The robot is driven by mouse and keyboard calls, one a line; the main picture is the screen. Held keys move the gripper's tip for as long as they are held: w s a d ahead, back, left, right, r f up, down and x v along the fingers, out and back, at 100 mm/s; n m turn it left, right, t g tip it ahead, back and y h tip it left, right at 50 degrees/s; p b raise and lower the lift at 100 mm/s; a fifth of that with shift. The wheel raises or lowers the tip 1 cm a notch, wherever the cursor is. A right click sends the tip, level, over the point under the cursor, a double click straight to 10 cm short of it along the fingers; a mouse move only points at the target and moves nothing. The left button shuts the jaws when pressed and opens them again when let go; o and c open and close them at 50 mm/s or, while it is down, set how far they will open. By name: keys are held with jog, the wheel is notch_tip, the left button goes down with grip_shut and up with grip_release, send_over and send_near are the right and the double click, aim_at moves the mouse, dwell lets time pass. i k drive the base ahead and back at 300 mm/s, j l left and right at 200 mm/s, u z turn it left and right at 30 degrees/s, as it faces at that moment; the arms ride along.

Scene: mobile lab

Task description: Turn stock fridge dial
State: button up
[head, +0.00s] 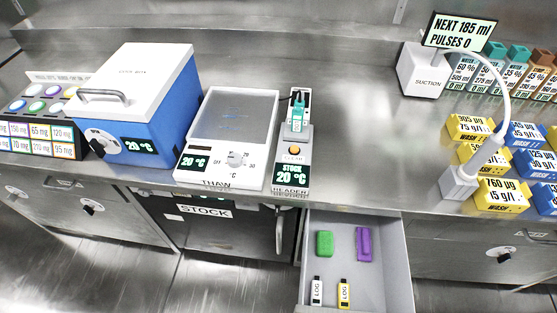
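The stock fridge (215,240) is under the counter, with a dark front and a white STOCK label (204,210). A vertical handle (279,232) is at the right of its front. I cannot make out a dial on this front. My gripper is not in view.
A blue box (150,110) with a white lid and a thaw plate (232,120) with its own dial (236,158) stand on the counter. An open drawer (390,245) juts out right of the fridge. A suction unit (425,75) and labelled blocks (500,192) are at right.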

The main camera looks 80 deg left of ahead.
aim_at(144, 193)
jog(key=u, duration=2.6)
